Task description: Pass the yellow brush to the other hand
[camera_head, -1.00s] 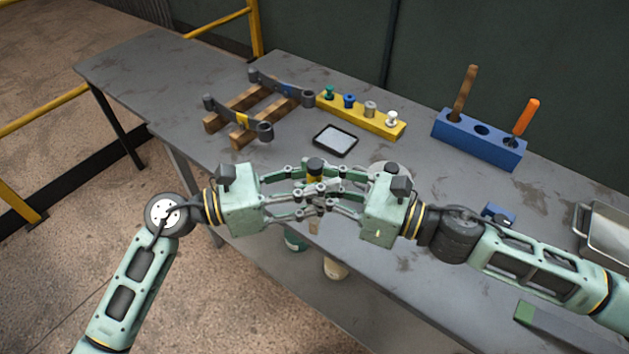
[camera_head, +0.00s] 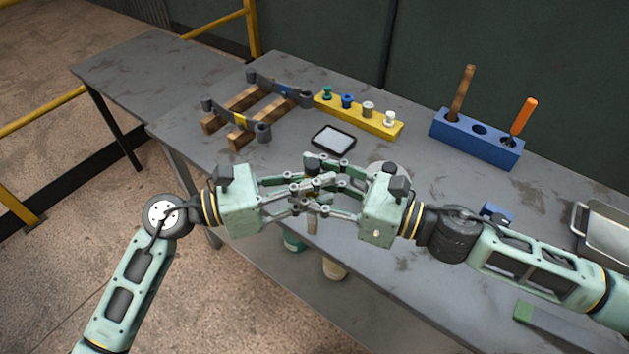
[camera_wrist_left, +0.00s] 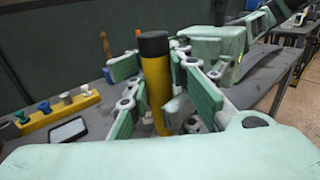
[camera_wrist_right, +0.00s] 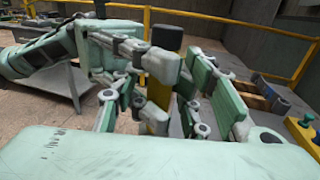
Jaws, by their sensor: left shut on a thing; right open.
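The yellow brush stands upright between my two grippers. The left wrist view shows its yellow handle (camera_wrist_left: 158,92) and black end; the right wrist view shows the handle (camera_wrist_right: 156,118) too. In the head view fingers hide most of it. My left gripper (camera_head: 308,193) is shut on the handle. My right gripper (camera_head: 318,182) faces it from the opposite side, open, its fingers on either side of the handle. The two sets of fingers overlap closely.
A metal tray (camera_head: 603,232) lies at right.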

